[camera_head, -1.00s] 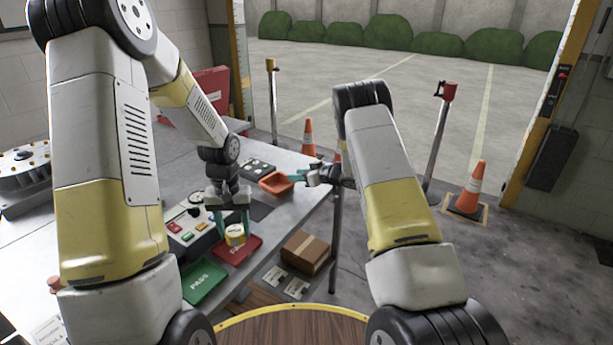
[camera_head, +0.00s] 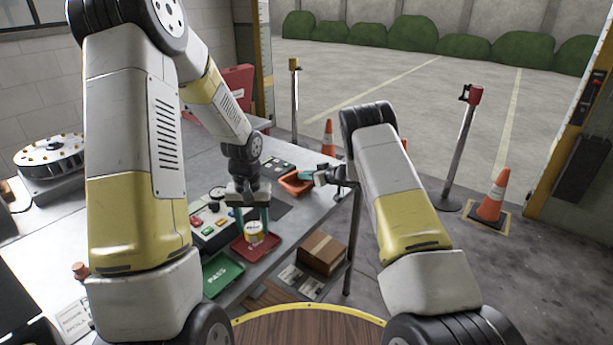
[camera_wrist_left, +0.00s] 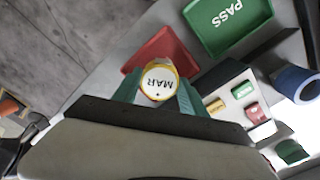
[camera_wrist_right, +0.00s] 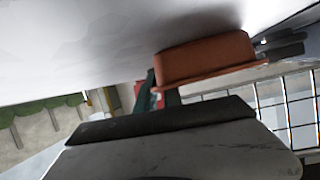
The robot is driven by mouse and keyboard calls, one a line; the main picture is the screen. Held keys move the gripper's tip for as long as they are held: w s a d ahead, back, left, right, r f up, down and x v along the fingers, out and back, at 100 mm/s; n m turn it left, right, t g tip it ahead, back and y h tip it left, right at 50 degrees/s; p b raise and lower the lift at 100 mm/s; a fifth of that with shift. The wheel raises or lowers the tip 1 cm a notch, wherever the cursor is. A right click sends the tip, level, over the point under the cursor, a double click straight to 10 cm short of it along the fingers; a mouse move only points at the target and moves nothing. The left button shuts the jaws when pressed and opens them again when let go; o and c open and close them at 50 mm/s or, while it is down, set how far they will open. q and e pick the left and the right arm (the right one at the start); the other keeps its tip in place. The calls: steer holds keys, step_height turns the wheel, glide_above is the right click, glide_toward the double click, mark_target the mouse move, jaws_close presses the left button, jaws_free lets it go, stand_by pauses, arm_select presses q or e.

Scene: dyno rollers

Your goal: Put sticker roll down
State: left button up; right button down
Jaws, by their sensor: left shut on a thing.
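The sticker roll (camera_head: 254,234) is a short yellow cylinder with a white label; its white top with black letters shows in the left wrist view (camera_wrist_left: 159,82). My left gripper (camera_head: 253,226) points down, with its two teal fingers shut on the roll's sides. The roll is over the red tray (camera_head: 240,251), also in the left wrist view (camera_wrist_left: 155,46); I cannot tell whether it touches the tray. My right gripper (camera_head: 316,171) is beside the orange bin (camera_head: 290,187). In the right wrist view its fingers (camera_wrist_right: 163,95) are close together, partly hidden by the bin (camera_wrist_right: 205,60).
A green PASS tray (camera_head: 225,271) lies in front of the red tray. A control box with coloured buttons (camera_head: 204,228) stands behind the trays. A cardboard box (camera_head: 321,254) sits on the lower shelf. Traffic cones and posts stand beyond the table.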

arm_select(q)
steer(key=w+d+r+m, duration=0.2)
steer(key=w+d+r, duration=0.15)
steer(key=w, duration=0.65)
step_height(320, 180, up, 4)
steer(key=f+m, duration=0.1)
steer(key=m, duration=0.6)
glide_above(297, 187)
steer(key=shift+m, duration=0.3)
step_height(297, 187, down, 9)
steer(key=shift+f, duration=0.1)
steer(key=shift+f, duration=0.1)
